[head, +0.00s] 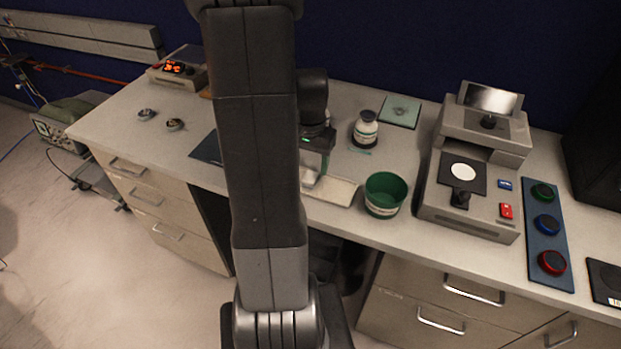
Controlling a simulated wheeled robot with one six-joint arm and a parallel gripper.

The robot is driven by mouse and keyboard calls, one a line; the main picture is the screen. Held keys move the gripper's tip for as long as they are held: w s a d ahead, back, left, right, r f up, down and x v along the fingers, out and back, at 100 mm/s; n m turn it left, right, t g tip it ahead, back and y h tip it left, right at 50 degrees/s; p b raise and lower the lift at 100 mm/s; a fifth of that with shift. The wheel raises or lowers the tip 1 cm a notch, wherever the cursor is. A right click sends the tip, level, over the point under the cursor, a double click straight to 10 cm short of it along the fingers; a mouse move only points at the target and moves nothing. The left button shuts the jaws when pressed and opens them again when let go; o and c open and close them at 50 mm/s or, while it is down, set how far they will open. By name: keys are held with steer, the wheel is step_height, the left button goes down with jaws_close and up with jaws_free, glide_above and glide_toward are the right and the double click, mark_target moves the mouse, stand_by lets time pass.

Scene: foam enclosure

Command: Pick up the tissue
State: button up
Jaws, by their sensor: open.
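My gripper (314,172) hangs over the bench behind my arm, above the left part of a shallow pale tray (342,191). Its jaws are open, though the fingers are small and partly hidden. I cannot clearly make out a tissue. A small whitish patch shows at the fingertips over the tray, but I cannot tell whether it is tissue or part of the gripper. My arm hides the bench to the left of the tray.
A green bowl (385,195) stands just right of the tray. Behind are a white-labelled bottle (366,130) and a flat greenish square (400,111). A device with a screen (480,170) and a blue panel with knobs (547,225) stand right.

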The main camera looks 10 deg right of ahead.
mark_target(310, 177)
steer(key=shift+s+f+p, duration=0.1)
steer(key=shift+f+p, duration=0.2)
steer(key=shift+f, duration=1.8)
steer(key=c, duration=1.1)
step_height(310, 177, up, 10)
steer(key=shift+r+b, duration=0.1)
steer(key=shift+b, duration=0.35)
